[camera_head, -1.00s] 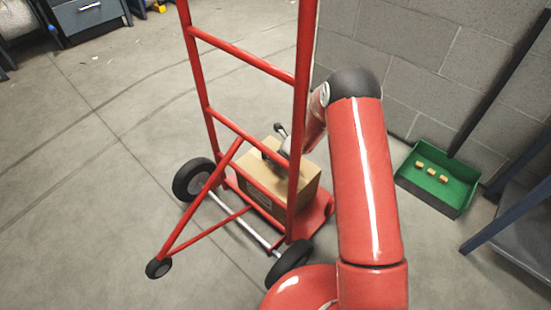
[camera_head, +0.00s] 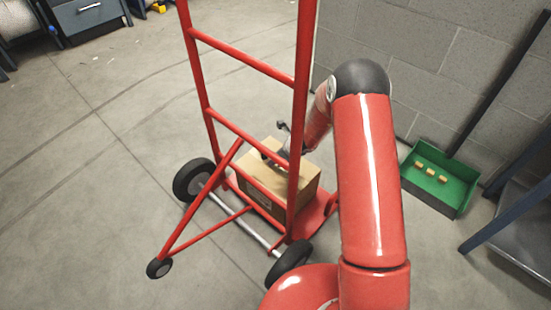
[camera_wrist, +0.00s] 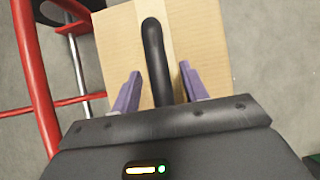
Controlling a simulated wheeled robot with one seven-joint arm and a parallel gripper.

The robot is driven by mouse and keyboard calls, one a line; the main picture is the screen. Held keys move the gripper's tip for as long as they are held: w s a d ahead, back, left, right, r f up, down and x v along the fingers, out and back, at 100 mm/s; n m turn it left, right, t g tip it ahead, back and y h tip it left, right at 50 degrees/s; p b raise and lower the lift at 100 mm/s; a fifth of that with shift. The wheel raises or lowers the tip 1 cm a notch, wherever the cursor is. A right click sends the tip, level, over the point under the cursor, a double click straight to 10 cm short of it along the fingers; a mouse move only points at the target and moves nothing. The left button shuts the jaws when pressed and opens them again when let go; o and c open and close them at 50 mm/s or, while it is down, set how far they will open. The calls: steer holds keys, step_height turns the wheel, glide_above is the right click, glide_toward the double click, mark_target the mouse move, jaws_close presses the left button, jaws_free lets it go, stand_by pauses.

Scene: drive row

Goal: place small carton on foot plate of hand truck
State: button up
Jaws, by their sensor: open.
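A small brown carton (camera_head: 246,197) sits on the red foot plate (camera_head: 314,212) of the red hand truck (camera_head: 198,75), behind its uprights. The wrist view shows the carton's top (camera_wrist: 210,45) close below, with a paler tape strip. My gripper (camera_head: 280,152) is just above the carton, partly hidden by the truck's frame. In the wrist view my gripper (camera_wrist: 158,85) has its two purple fingers apart. A black bar (camera_wrist: 153,50) stands between them over the carton; I cannot tell whether it touches the fingers.
The truck's wheels (camera_head: 193,180) rest on the concrete floor. A green dustpan (camera_head: 455,195) with several small tan pieces lies by the block wall. A blue-grey frame (camera_head: 505,225) stands at the right edge.

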steer(key=p+v, duration=0.1)
steer(key=v, duration=0.8)
steer(key=shift+r+p, duration=0.2)
steer(key=shift+p, duration=0.2)
steer(key=shift+s, duration=0.1)
